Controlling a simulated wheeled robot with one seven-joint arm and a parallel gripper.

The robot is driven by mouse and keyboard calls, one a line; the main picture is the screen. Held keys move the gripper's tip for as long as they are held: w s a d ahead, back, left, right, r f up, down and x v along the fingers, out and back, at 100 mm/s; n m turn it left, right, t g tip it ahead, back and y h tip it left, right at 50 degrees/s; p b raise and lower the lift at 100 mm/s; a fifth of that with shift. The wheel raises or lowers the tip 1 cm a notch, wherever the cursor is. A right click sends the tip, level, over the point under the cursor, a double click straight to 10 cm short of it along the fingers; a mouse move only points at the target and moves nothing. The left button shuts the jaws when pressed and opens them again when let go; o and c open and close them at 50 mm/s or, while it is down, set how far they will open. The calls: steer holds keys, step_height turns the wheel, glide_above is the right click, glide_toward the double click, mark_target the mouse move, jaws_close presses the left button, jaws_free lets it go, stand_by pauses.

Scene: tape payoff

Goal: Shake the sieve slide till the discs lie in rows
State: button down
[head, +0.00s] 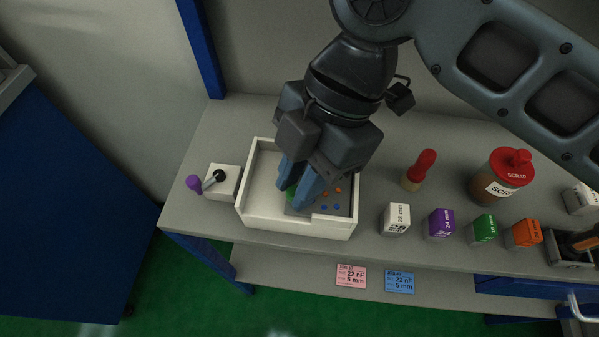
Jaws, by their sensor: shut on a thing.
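My gripper (299,196) reaches down into a white open-topped tray (298,226) on the grey bench. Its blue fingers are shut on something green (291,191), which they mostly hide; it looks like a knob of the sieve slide. The grey sieve slide (331,216) lies in the right part of the tray. Orange discs (337,190) and blue discs (337,207) show on the slide to the right of the fingers. The part of the slide under my gripper is hidden, so I cannot tell how all the discs lie.
A lever box with a purple knob (194,183) stands left of the tray. To the right are a red-topped tool (419,170), a scrap jar (501,176), and white (396,219), purple (439,223), green (483,229) and orange (523,234) blocks. Pink (351,276) and blue (400,281) cards show below.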

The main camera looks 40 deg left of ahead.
stand_by(0.3)
steer(key=shift+s+a+p, duration=0.25)
steer(key=shift+s+a, duration=0.1)
steer(key=shift+a, duration=0.25)
steer(key=shift+s+a+p, duration=0.2)
steer(key=shift+s+a, duration=0.15)
steer(key=shift+a, duration=0.2)
steer(key=c, duration=1.3)
jaws_free()
steer(key=shift+r, duration=0.1)
steer(key=v, duration=0.5)
steer(key=shift+w+r, duration=0.1)
steer(key=shift+w, duration=0.05)
steer(key=w+d, duration=0.1)
steer(key=w, duration=0.2)
steer(key=w+d, duration=0.1)
steer(key=w, duration=0.3)
steer(key=w+d+b, duration=0.1)
steer(key=w, duration=0.3)
steer(key=shift+w+f, duration=0.2)
steer(key=shift+w, duration=0.05)
